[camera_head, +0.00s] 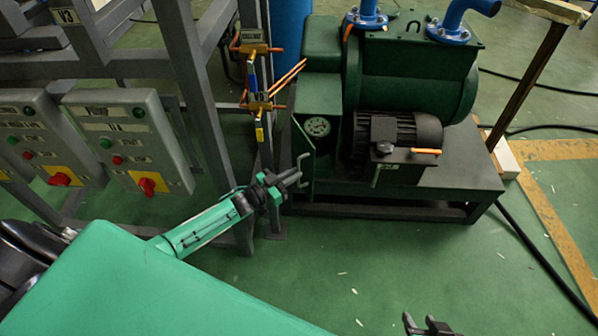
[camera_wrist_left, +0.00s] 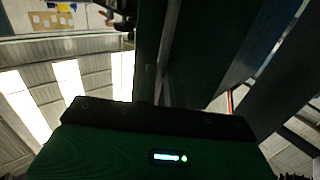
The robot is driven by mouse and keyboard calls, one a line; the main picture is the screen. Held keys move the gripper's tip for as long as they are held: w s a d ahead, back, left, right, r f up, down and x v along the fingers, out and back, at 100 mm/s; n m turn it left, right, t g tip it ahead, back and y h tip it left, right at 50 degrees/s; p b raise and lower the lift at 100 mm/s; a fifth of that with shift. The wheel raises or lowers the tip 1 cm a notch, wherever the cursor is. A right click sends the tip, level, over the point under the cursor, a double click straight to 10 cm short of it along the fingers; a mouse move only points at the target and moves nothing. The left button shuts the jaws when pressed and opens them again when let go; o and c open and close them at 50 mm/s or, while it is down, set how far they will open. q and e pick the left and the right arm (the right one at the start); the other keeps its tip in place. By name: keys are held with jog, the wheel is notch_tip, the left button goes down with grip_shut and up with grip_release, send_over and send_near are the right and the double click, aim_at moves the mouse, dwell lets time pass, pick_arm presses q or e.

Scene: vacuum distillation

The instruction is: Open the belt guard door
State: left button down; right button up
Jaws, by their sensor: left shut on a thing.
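The belt guard door (camera_head: 302,152) is a narrow dark green panel on the left side of the green pump. It stands swung out from the housing, and a round pulley (camera_head: 317,127) shows in the opening beside it. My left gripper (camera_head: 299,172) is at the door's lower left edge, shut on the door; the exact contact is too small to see. In the left wrist view a dark green panel (camera_wrist_left: 205,50), seemingly the door, rises close in front of the wrist. My right gripper (camera_head: 420,322) is at the bottom edge, partly cut off, with its fingers apart and empty.
The green pump (camera_head: 415,90) and its motor (camera_head: 398,135) stand on a dark base frame (camera_head: 450,183). Grey posts (camera_head: 205,110) and control boxes (camera_head: 127,140) are at the left. Orange-handled valves (camera_head: 258,105) are just above my left gripper.

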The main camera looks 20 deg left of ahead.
pick_arm(q)
jog(key=shift+w+a+r, duration=0.1)
jog(key=shift+a+r, duration=0.1)
jog(key=shift+a, duration=0.5)
jog(key=shift+w+a+r, duration=0.1)
jog(key=shift+a+r, duration=0.05)
jog(key=shift+a, duration=0.55)
pick_arm(e)
jog(key=shift+s+d+r+g, duration=0.1)
jog(key=shift+s+d+g, duration=0.1)
jog(key=shift+d+g, duration=0.1)
pick_arm(q)
jog(key=c, duration=1.5)
grip_release()
jog(key=shift+w+a+f, duration=0.1)
jog(key=shift+f, duration=0.2)
jog(key=shift+d, duration=0.2)
pick_arm(e)
jog(key=shift+w+a, duration=0.15)
jog(key=shift+w, duration=0.1)
pick_arm(q)
jog(key=shift+d, duration=0.1)
